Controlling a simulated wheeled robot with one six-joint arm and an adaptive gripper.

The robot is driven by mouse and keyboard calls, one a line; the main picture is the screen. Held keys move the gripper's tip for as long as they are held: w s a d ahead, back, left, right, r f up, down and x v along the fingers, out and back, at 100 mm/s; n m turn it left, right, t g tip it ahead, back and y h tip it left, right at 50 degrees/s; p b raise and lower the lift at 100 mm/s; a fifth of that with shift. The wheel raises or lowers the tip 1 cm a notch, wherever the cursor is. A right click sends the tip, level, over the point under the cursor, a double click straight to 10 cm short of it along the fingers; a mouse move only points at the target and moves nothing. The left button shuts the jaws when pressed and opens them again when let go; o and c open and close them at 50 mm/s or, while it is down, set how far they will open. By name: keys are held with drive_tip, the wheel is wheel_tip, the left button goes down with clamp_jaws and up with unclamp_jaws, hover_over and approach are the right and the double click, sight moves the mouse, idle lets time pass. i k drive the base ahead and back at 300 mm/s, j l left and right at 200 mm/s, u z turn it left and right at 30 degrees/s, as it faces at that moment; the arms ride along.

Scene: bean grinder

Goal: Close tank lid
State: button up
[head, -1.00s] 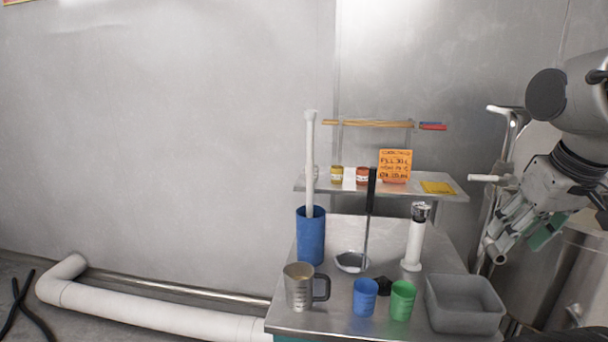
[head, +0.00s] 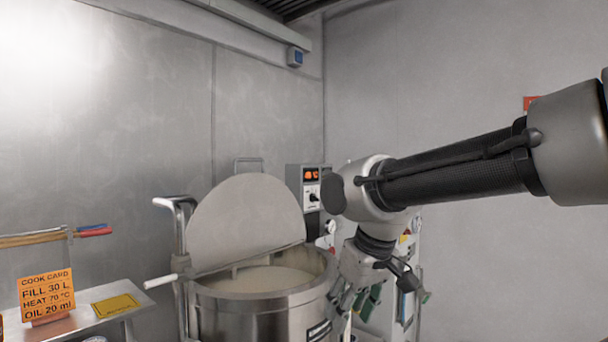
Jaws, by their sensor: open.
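The steel tank (head: 262,312) stands at the lower middle of the head view, with pale liquid (head: 258,279) inside. Its round lid (head: 244,222) is raised, tilted up at the back of the rim, so the tank's mouth is open. A small handle (head: 248,163) shows at the lid's top edge.
A steel frame with a white-tipped lever (head: 161,281) stands left of the tank. A control box (head: 308,188) with a lit display is behind it. A shelf (head: 105,302) at the lower left holds an orange cook card (head: 47,294) and a yellow pad (head: 116,305).

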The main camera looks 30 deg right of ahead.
sight(246, 215)
drive_tip(key=z, duration=0.35)
drive_tip(key=l, duration=0.45)
drive_tip(key=i+l+u, duration=0.3)
drive_tip(key=i+l, duration=0.15)
drive_tip(key=i+l+u, duration=0.3)
drive_tip(key=l, duration=0.3)
drive_tip(key=i, duration=0.1)
